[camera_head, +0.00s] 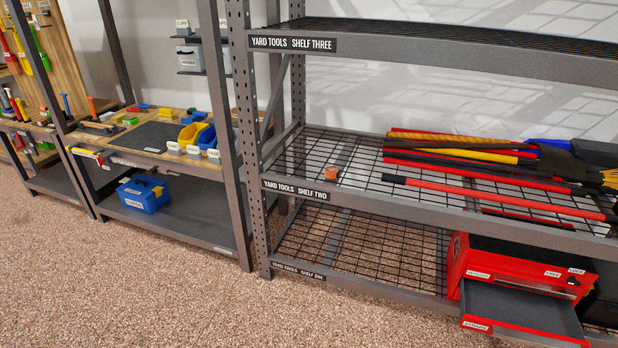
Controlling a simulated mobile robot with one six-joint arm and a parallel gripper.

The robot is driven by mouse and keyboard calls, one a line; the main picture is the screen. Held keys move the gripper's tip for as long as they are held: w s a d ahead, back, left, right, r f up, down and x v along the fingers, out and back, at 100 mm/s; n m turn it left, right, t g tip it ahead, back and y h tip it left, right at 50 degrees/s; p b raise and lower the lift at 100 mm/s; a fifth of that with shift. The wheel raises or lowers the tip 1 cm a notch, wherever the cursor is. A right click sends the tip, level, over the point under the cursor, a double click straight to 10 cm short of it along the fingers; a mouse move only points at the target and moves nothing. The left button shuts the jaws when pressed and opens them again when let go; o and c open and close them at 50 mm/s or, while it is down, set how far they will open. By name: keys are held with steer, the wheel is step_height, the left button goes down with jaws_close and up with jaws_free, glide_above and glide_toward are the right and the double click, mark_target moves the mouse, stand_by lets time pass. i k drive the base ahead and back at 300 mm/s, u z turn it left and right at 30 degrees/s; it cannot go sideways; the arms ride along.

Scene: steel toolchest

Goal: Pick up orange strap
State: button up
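A small orange bundle (331,173), which looks like a coiled strap, lies on the wire deck of shelf two (352,200). It sits near the left end of that shelf, behind the front rail, apart from the long tools. It is too small to make out its detail. My gripper is not in view.
Long-handled red, yellow and black tools (470,155) lie on shelf two, right of the bundle. A red toolchest (510,262) with an open, empty-looking drawer (525,310) stands low at right. Shelf three's rail (430,55) runs above. A workbench (150,135) stands left. Carpet in front is clear.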

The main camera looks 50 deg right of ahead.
mark_target(330, 172)
steer(key=z, duration=0.25)
steer(key=k, duration=0.2)
steer(key=u, duration=1.8)
steer(key=k, duration=1.35)
steer(key=z, duration=1.05)
steer(key=i, duration=1.25)
steer(key=z, duration=0.1)
